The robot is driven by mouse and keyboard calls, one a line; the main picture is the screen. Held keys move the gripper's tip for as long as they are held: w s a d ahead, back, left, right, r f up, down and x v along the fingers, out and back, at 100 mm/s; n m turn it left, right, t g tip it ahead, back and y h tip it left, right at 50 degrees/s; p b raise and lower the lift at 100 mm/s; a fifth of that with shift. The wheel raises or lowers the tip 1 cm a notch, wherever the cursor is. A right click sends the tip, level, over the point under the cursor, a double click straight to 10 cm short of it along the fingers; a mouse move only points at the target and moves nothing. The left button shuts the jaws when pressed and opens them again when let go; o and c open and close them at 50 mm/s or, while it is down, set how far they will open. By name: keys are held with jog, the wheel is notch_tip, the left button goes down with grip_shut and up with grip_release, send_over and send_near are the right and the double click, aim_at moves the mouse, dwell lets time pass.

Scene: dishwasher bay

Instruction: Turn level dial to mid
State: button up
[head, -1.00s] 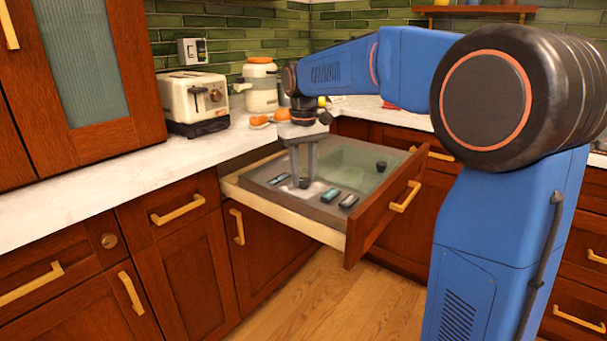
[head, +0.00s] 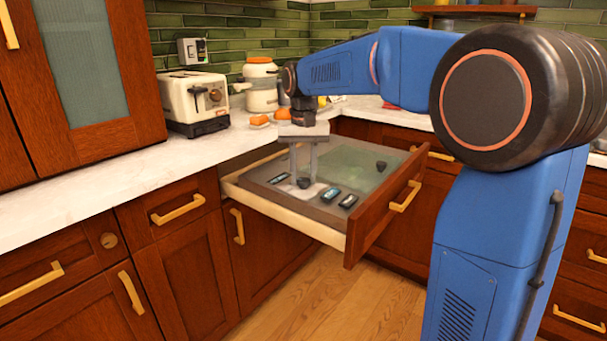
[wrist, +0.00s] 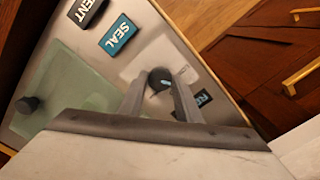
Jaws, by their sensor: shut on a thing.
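A small dark dial (head: 304,183) stands on a light plate in the grey panel inside the open drawer. It also shows in the wrist view (wrist: 160,79), with a pale mark on its top. My gripper (head: 303,182) points down with one finger on each side of this dial and is shut on it; the fingers also show in the wrist view (wrist: 160,90). A second dark knob (head: 381,166) stands on the greenish glass lid, apart from the gripper; it shows at the left of the wrist view (wrist: 27,105). No level marking is readable.
Buttons marked SEAL (wrist: 118,35) and VENT (wrist: 87,11) lie beside the dial. Another button (wrist: 192,105) is partly behind a finger. The drawer front (head: 385,217) rises at the right. A toaster (head: 195,101) stands on the counter behind.

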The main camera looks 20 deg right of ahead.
aim_at(304, 180)
jog(key=m, duration=0.5)
jog(key=shift+m, duration=0.4)
dwell(0.4)
jog(key=o, duration=1.1)
jog(key=shift+r, duration=0.1)
notch_tip(304, 180, up, 17)
jog(key=shift+r, duration=0.15)
